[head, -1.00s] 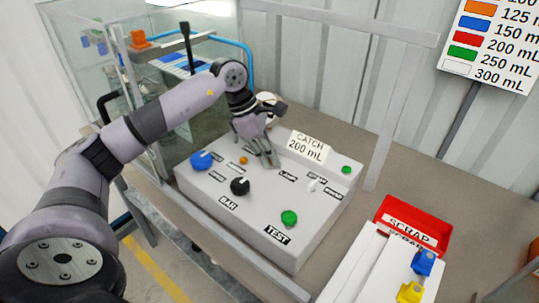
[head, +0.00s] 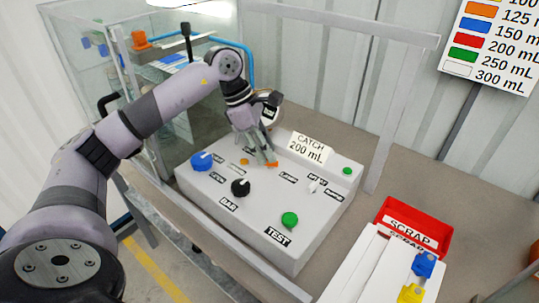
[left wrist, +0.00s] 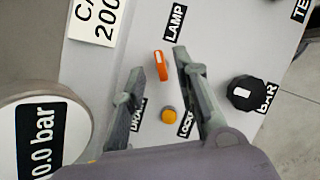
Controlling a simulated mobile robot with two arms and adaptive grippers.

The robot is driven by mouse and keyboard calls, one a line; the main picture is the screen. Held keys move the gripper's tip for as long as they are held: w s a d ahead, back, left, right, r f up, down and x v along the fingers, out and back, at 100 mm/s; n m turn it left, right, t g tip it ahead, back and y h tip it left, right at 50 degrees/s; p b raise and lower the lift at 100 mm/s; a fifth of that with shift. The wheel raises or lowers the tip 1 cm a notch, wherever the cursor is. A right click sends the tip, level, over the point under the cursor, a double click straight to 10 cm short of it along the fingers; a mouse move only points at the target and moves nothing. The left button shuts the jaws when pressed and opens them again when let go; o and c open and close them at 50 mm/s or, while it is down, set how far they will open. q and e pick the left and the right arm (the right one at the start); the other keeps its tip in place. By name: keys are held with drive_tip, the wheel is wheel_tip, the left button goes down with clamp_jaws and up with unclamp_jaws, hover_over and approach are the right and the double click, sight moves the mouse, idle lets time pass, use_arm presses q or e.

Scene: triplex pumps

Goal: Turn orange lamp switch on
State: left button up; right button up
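The orange lamp switch (left wrist: 160,65) is a small elongated knob with a white mark, beside the LAMP label (left wrist: 175,22) on the grey control panel (head: 262,213). In the head view the orange switch (head: 272,164) shows at the tips of my left gripper (head: 265,160). In the left wrist view my left gripper (left wrist: 160,62) is open, with a finger on each side of the switch in the picture. I see gaps on both sides; I cannot tell how far above the panel the tips are. My right gripper is in neither view.
A round orange-yellow button (left wrist: 168,115) lies close by. The panel also has a blue knob (head: 201,161), a black knob (head: 240,187) and a green button (head: 289,219). A gauge (left wrist: 45,135) stands near the gripper. A red scrap tray (head: 418,217) is at right.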

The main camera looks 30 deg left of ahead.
use_arm(q)
drive_tip(key=v, duration=0.9)
drive_tip(key=shift+r, duration=0.25)
